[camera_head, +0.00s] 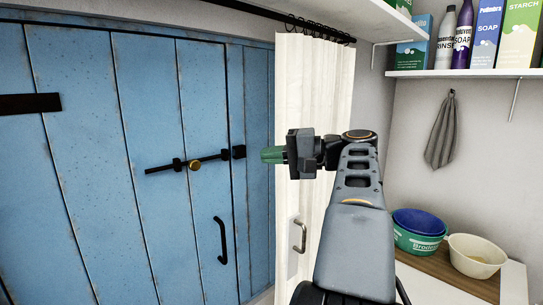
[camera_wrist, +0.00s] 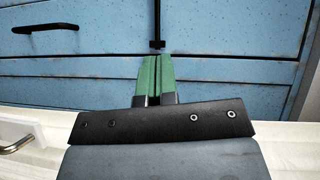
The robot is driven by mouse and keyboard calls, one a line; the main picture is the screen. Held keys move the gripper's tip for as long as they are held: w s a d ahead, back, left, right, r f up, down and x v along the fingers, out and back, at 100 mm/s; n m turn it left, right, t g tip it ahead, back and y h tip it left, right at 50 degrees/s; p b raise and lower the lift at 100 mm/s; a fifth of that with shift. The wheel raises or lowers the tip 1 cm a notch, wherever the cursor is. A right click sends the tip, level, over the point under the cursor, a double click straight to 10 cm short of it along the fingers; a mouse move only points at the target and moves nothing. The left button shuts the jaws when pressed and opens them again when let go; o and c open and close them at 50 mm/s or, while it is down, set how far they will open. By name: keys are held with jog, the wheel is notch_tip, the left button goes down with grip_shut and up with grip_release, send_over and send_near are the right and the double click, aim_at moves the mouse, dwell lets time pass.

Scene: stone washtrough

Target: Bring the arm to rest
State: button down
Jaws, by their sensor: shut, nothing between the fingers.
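My gripper (camera_head: 268,155) is at the end of my raised arm, near the middle of the head view. Its green fingers point left toward the blue door. In the wrist view my gripper (camera_wrist: 157,62) shows its two green fingers side by side, shut, with nothing held between them. The blue plank door (camera_head: 90,160) fills the left of the head view and lies beyond the fingertips in the wrist view. I cannot tell the exact gap between fingertips and door.
A black bolt with a brass knob (camera_head: 195,165) and a black handle (camera_head: 222,240) are on the door. A white curtain (camera_head: 310,110) hangs behind my arm. At right are a shelf (camera_head: 470,73) of soap boxes and bottles, a grey cloth (camera_head: 441,132), a blue basin (camera_head: 419,221) and a cream bowl (camera_head: 476,256).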

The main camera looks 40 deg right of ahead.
dwell(0.3)
jog(key=w+d+f+m+g+h, duration=0.1)
jog(key=d+f+m+h, duration=0.15)
jog(key=f, duration=0.35)
jog(key=d+f+m+g+h, duration=0.1)
jog(key=f+h, duration=0.2)
jog(key=f, duration=0.3)
jog(key=s+a+f+n+g+h, duration=0.15)
jog(key=a+f+g, duration=0.3)
jog(key=f, duration=0.65)
jog(key=s+a+f+n+g+h, duration=0.1)
jog(key=s+a+f+n, duration=0.2)
jog(key=a+f+n, duration=0.2)
jog(key=s+a+f+n+g+h, duration=0.1)
jog(key=a+f+n, duration=0.4)
jog(key=a, duration=0.7)
jog(key=shift+s+f+n+h, duration=0.25)
jog(key=shift+s+n+h, duration=0.25)
jog(key=shift+s+h, duration=0.35)
jog(key=c, duration=1.9)
grip_release()
jog(key=shift+s+g, duration=0.1)
jog(key=shift+g, duration=0.15)
